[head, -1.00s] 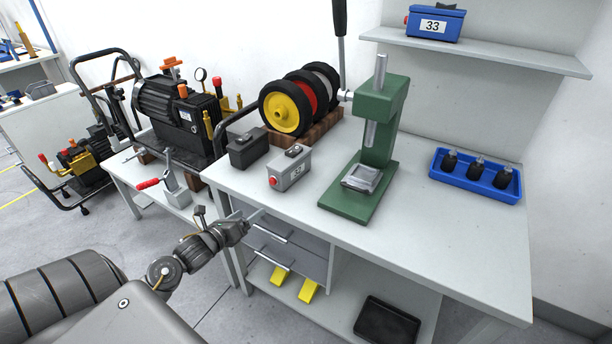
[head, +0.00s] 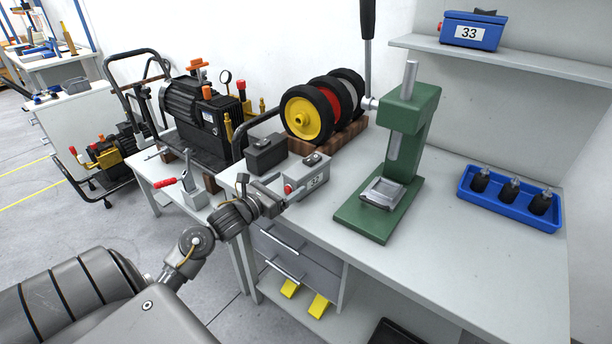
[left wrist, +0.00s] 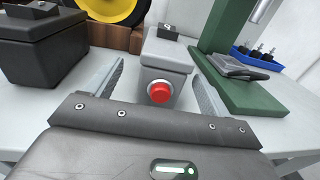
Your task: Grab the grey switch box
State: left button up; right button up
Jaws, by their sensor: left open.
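The grey switch box (head: 312,180) sits on the workbench, with a label on its side and a red button on its end. In the left wrist view the grey switch box (left wrist: 165,60) is straight ahead, its red button facing me. My left gripper (head: 275,186) is open at the box's near end. Its two fingers (left wrist: 157,88) stand to the left and right of the button end, and no grip on the box shows. My right gripper is not in view.
A dark box (head: 267,155) stands just left of the switch box. Wheels on a wooden block (head: 341,136) are behind. A green press (head: 385,190) stands to the right. A blue tray (head: 512,198) with dark parts is farther right. The bench front right is clear.

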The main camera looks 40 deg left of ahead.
aim_at(298, 176)
pick_arm(q)
jog(key=shift+s, duration=0.1)
jog(key=shift+w+d+r, duration=0.1)
jog(key=shift+w+d, duration=0.1)
jog(key=shift+w, duration=1.1)
jog(key=shift+w+d, duration=0.2)
jog(key=shift+w, duration=1.1)
jog(key=c, duration=1.1)
jog(key=shift+c, duration=0.9)
jog(key=shift+r+p, duration=0.15)
jog(key=shift+p, duration=0.15)
